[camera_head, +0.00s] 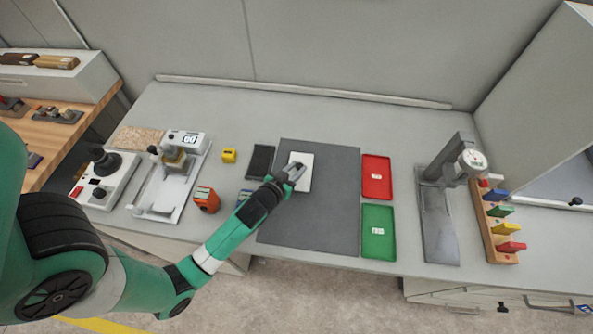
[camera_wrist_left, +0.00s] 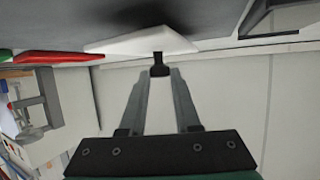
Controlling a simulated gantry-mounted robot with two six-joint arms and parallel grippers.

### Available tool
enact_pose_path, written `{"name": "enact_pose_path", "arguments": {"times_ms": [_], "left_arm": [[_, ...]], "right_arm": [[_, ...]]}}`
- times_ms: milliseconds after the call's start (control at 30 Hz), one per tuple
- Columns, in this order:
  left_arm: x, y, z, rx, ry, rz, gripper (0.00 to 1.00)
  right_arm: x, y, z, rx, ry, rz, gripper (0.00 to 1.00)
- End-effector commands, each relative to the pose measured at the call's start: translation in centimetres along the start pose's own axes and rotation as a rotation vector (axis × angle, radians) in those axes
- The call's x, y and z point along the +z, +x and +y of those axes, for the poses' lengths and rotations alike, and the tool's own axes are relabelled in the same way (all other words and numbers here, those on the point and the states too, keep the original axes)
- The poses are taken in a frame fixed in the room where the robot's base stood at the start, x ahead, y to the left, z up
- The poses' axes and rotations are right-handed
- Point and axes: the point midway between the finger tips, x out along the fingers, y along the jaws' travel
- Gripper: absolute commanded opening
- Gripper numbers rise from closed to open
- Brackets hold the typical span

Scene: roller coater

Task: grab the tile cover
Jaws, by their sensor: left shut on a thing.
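The tile cover (camera_head: 303,179) is a flat white plate on or just above the dark grey mat (camera_head: 335,215), near its upper left part. In the left wrist view the white plate (camera_wrist_left: 135,43) has a small black knob (camera_wrist_left: 160,66) on its face. My left gripper (camera_wrist_left: 160,72) is shut on this knob, with a fingertip on each side. In the head view my left gripper (camera_head: 293,172) covers the plate's middle. A dark shadow lies on the mat beside the plate; I cannot tell whether the two touch. My right gripper is not in view.
A red tray (camera_head: 377,190) and a green tray (camera_head: 378,248) lie right of the mat. A black pad (camera_head: 260,161), an orange device (camera_head: 206,200) and a yellow block (camera_head: 229,155) are to its left. A gauge stand (camera_head: 438,225) and colored-handle rack (camera_head: 492,235) stand farther right.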

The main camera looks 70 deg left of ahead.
Motion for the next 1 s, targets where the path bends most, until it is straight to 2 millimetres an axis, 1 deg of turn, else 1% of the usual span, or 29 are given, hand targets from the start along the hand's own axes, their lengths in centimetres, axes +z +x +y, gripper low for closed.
{"name": "enact_pose_path", "arguments": {"times_ms": [33, 67, 233, 267, 300, 367, 400, 433, 500, 600, 700, 1000], "left_arm": [[-1.4, -0.7, 0.1, 0.002, -0.002, 0.004, 0.0], [-1.7, -1.5, 0.4, 0.004, 0.001, 0.002, 0.0], [-4.8, -7.0, 2.1, 0.008, 0.002, 0.004, 0.0], [-4.9, -8.0, 2.4, 0.01, 0.004, 0.001, 0.0], [-4.5, -9.3, 3.0, 0.011, 0.006, -0.001, 0.0], [-4.5, -11.2, 3.8, 0.013, 0.007, -0.001, 0.0], [-4.9, -12.4, 4.1, 0.011, 0.007, -0.001, 0.0], [-5.4, -13.3, 4.3, 0.01, 0.008, -0.005, 0.0], [-5.6, -14.7, 4.7, 0.007, 0.009, -0.002, 0.0], [-5.6, -15.4, 5.0, 0.001, 0.004, -0.006, 0.0], [-5.3, -15.9, 5.2, 0.0, 0.003, -0.003, 0.0], [-4.9, -16.1, 5.2, 0.0, 0.0, 0.002, 0.0]], "right_arm": [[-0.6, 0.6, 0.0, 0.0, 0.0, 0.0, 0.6], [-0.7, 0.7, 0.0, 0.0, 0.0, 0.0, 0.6], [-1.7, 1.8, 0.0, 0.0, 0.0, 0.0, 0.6], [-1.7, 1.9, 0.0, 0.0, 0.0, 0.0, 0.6], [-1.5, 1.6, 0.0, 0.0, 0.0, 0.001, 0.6], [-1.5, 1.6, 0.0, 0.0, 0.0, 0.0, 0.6], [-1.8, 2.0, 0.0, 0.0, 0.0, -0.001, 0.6], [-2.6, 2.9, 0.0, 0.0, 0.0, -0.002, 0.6], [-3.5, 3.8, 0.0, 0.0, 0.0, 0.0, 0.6], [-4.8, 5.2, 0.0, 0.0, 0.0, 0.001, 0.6], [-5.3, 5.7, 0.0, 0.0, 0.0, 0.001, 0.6], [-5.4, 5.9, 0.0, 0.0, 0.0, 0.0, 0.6]]}}
